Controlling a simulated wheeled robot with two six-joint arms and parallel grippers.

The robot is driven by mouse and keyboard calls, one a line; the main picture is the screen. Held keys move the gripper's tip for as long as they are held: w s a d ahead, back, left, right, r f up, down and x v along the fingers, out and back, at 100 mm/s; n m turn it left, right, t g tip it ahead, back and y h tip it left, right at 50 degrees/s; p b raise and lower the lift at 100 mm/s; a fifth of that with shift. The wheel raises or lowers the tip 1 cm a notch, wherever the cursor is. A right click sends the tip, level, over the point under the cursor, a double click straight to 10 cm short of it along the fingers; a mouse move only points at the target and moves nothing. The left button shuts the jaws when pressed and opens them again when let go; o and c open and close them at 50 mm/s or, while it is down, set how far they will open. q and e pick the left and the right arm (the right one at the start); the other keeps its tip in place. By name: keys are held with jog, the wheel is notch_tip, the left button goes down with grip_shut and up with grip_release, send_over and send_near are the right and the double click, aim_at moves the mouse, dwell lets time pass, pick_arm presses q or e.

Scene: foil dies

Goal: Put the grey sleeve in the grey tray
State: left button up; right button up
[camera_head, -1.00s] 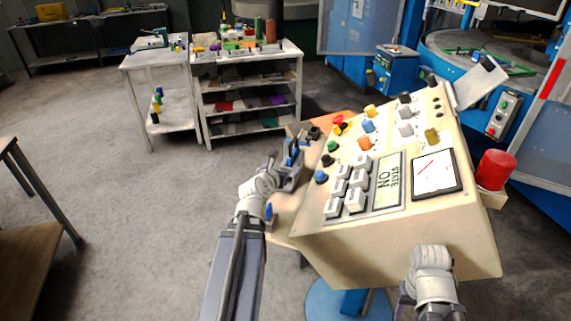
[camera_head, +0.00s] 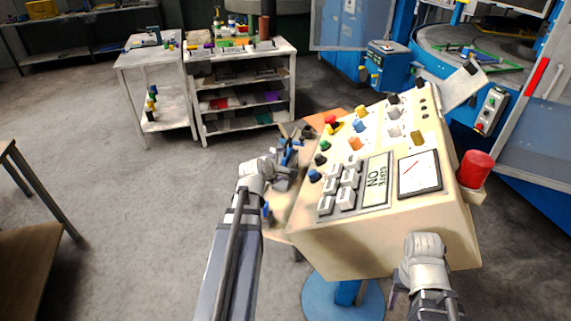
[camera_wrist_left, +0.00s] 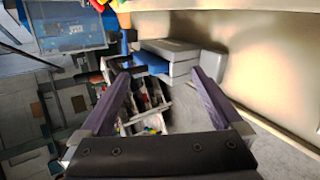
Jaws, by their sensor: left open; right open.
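I cannot pick out the grey sleeve or the grey tray with certainty in either view. My left gripper (camera_head: 286,168) is beside the left side of the cream control console (camera_head: 385,242), over a tan surface. In the left wrist view its two purple-grey fingers (camera_wrist_left: 160,76) are apart with nothing between them. A grey box-like thing (camera_wrist_left: 182,68) with a blue part lies beyond the fingers; I cannot tell what it is. My right wrist is in front of the console's lower right. Only a purple sliver of my right gripper (camera_head: 392,299) seems to show; the rest is hidden.
The console carries buttons, a meter and a red cylinder (camera_head: 475,168) at its right. A white shelf unit (camera_head: 243,104) with coloured items and a small white table (camera_head: 155,62) stand behind. A brown table (camera_head: 28,262) is at left. The floor between is clear.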

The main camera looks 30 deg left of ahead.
aim_at(283, 159)
pick_arm(q)
jog(key=m, duration=0.3)
jog(key=m+p, duration=0.1)
jog(key=shift+w+a+r+m+g, duration=0.15)
jog(key=shift+w+r+m+g, duration=0.15)
jog(key=shift+w, duration=0.05)
jog(key=m, duration=0.2)
jog(key=w+m, duration=0.1)
jog(key=m, duration=0.1)
jog(key=shift+a+f+g+p, duration=0.1)
jog(key=shift+f+g+p, duration=0.05)
jog(key=shift+g+p, duration=0.15)
jog(key=m, duration=0.4)
jog(key=shift+w+a+f+m+g+p, duration=0.1)
jog(key=shift+w+a+m+g+p, duration=0.1)
jog(key=shift+w+m+g+p, duration=0.15)
jog(key=m, duration=0.3)
jog(key=shift+w+a+f, duration=0.1)
jog(key=shift+w, duration=0.15)
jog(key=m, duration=0.2)
jog(key=shift+w+a+f+m+g, duration=0.15)
jog(key=shift+w+m+g, duration=0.1)
jog(key=shift+m, duration=0.1)
jog(key=b+x, duration=0.5)
jog(key=x, duration=0.3)
jog(key=shift+f, duration=0.1)
jog(key=shift+s, duration=0.1)
jog(key=shift+c, duration=0.5)
grip_shut()
